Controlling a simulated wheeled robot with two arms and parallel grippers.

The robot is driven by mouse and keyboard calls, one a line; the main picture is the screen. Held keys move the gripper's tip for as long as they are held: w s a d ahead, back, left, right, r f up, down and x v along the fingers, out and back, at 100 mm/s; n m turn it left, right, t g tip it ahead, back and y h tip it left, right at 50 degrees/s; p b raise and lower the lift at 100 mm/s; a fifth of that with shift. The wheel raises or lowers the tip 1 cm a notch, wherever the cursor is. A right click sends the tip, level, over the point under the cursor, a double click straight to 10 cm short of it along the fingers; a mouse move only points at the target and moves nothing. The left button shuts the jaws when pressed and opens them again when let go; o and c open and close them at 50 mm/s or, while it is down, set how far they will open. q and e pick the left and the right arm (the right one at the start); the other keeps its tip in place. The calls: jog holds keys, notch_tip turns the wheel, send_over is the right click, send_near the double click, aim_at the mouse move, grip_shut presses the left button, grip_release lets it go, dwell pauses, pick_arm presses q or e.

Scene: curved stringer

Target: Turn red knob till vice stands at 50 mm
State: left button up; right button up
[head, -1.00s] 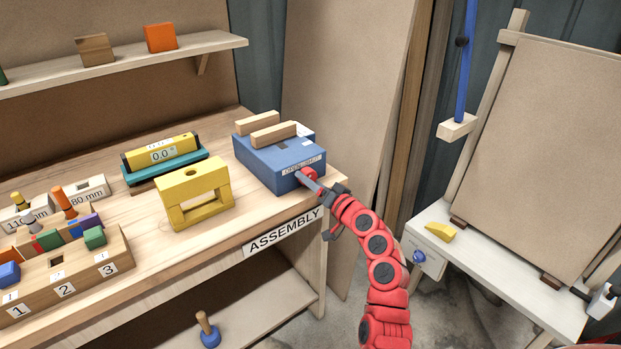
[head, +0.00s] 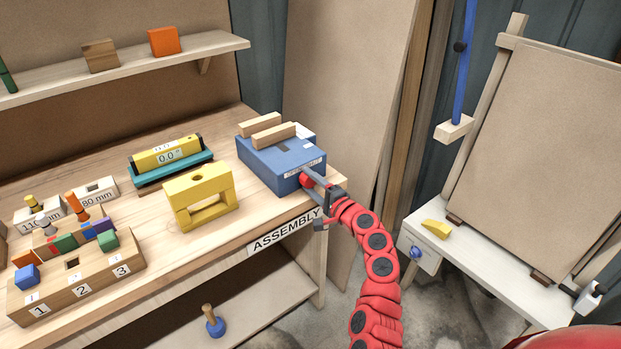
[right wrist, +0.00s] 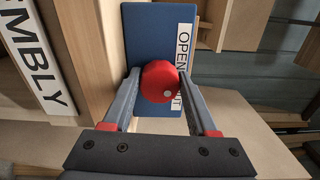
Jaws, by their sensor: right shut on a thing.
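The blue vice (head: 283,165) stands at the right end of the workbench, with two pale wooden jaws (head: 266,131) on top, a gap between them. Its front carries a white label, partly covered in the right wrist view (right wrist: 184,60). The red knob (right wrist: 159,82) is on the vice's front face and has a small pale dot. My right gripper (right wrist: 158,88) is shut on the knob, one finger on each side; in the head view the knob (head: 305,180) is partly hidden by it. No readable opening value shows. My left gripper is not in view.
A yellow block frame (head: 200,197) and a level on a teal base (head: 172,171) stand left of the vice. Numbered holders (head: 72,288) with pegs are farther left. An easel table (head: 480,265) stands to the right, beyond a floor gap.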

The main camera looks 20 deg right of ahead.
jog(key=shift+m+p, duration=0.55)
jog(key=shift+m, duration=0.55)
jog(key=o, duration=1.4)
jog(key=shift+s, duration=0.15)
